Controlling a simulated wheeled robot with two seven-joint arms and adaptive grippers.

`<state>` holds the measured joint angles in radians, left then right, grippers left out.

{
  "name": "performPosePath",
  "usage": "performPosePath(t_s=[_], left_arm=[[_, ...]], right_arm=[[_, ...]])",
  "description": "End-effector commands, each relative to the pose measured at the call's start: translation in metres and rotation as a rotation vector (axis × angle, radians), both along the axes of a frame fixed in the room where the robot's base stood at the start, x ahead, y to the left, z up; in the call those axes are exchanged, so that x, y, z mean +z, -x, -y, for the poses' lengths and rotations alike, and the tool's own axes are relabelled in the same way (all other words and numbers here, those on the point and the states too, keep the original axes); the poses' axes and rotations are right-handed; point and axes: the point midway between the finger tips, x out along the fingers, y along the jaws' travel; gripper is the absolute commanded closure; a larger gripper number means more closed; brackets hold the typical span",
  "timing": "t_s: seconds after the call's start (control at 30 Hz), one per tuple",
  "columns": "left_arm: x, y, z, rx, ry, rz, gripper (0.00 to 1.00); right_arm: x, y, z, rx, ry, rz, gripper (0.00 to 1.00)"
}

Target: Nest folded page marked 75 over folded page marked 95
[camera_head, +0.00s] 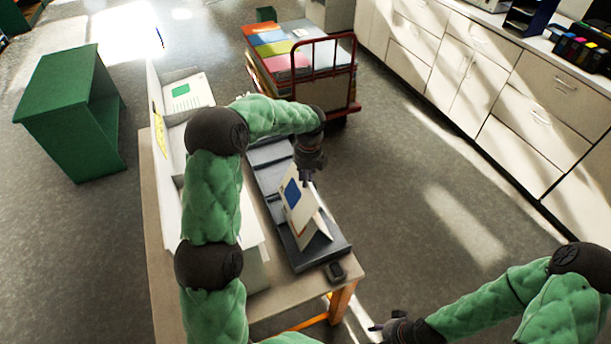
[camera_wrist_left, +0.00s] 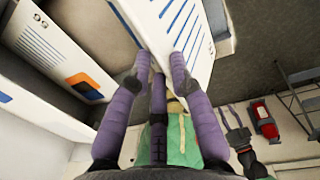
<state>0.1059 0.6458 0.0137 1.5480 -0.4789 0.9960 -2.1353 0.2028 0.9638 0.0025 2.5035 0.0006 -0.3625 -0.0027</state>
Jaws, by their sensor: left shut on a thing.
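A white folded page (camera_head: 297,208) with a blue square stands tent-like over the near end of the dark grey tray (camera_head: 335,252). My left gripper (camera_head: 307,178) is at its top fold. In the left wrist view my purple-fingered left gripper (camera_wrist_left: 157,78) is shut on a white page with blue lines (camera_wrist_left: 170,28). Another white panel with an orange and blue mark (camera_wrist_left: 85,84) is to its left.
A red cart (camera_head: 343,84), green cabinet (camera_head: 70,110) and drawers (camera_head: 548,85) stand beyond.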

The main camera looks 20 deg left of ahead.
Motion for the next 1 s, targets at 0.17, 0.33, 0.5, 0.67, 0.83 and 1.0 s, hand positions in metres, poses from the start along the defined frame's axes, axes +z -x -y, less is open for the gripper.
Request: performPosePath(t_s=[0.17, 0.33, 0.5, 0.67, 0.83, 1.0], left_arm=[[-0.019, 0.000, 0.000, 0.000, 0.000, -0.001, 1.00], [-0.034, 0.001, 0.000, -0.001, -0.001, -0.002, 1.00], [-0.048, 0.000, 0.000, 0.000, 0.000, -0.001, 1.00], [-0.061, 0.000, 0.000, 0.000, 0.000, 0.000, 1.00], [-0.076, 0.000, 0.000, -0.001, -0.001, -0.001, 1.00], [-0.089, 0.001, 0.000, -0.001, -0.001, -0.002, 1.00]], right_arm=[[-0.015, 0.000, 0.000, 0.000, 0.000, 0.000, 0.60], [-0.027, 0.000, 0.000, 0.000, 0.000, 0.000, 0.60], [-0.038, 0.000, 0.000, 0.000, 0.000, 0.000, 0.60], [-0.049, 0.000, 0.000, 0.000, 0.000, 0.000, 0.60], [-0.060, 0.000, 0.000, 0.000, 0.000, 0.000, 0.60], [-0.065, 0.000, 0.000, 0.000, 0.000, 0.000, 0.60]])
